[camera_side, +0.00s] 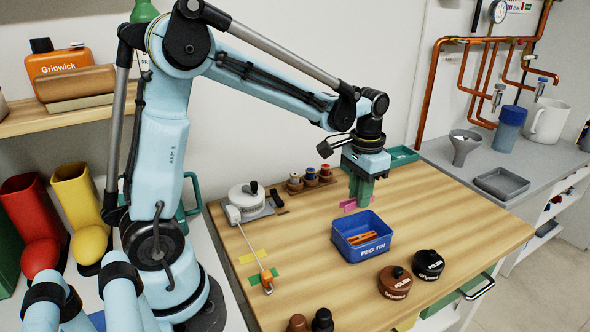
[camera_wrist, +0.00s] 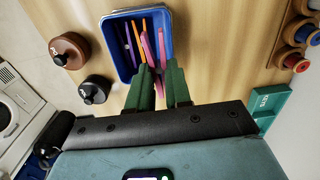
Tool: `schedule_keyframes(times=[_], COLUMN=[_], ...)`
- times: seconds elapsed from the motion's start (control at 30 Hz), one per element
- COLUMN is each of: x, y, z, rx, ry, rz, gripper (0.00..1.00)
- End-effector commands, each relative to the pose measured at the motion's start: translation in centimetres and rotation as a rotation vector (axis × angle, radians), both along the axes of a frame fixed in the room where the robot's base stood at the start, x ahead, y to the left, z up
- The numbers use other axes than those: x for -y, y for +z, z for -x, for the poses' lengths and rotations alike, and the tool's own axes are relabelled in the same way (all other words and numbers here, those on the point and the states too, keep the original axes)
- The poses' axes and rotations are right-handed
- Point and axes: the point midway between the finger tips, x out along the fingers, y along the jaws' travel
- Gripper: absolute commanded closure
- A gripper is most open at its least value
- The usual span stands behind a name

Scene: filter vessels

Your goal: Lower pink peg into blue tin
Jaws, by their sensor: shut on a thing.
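The blue tin (camera_side: 362,240), lettered "PEG TIN", stands open on the wooden table with orange pegs (camera_side: 362,238) inside. In the wrist view the tin (camera_wrist: 121,70) lies just beyond the fingertips, with orange and purple pegs in it. My gripper (camera_side: 361,198) has green fingers and is behind the tin in the side view. In the wrist view my gripper (camera_wrist: 158,67) is shut on a pink peg (camera_wrist: 161,46), which overlaps the tin's right part. A second pink piece (camera_wrist: 148,50) lies beside it. I cannot tell the peg's height above the tin.
A brown pot (camera_side: 395,281) and a black pot (camera_side: 428,264) stand right of the tin. Small spools (camera_side: 310,175) stand in a row behind. A pink patch (camera_side: 348,205) shows by the fingers. A green tray (camera_side: 402,156) lies at the back.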

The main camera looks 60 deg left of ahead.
Motion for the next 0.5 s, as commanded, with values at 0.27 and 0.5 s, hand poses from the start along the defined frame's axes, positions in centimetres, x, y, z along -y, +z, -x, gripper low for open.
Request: schedule_keyframes(times=[0.27, 0.5], x=[0.0, 0.0], y=[-1.3, -2.4], z=[0.0, 0.0], rx=[0.000, 0.000], ry=[0.000, 0.000], rz=[0.000, 0.000], gripper=[1.00, 1.00])
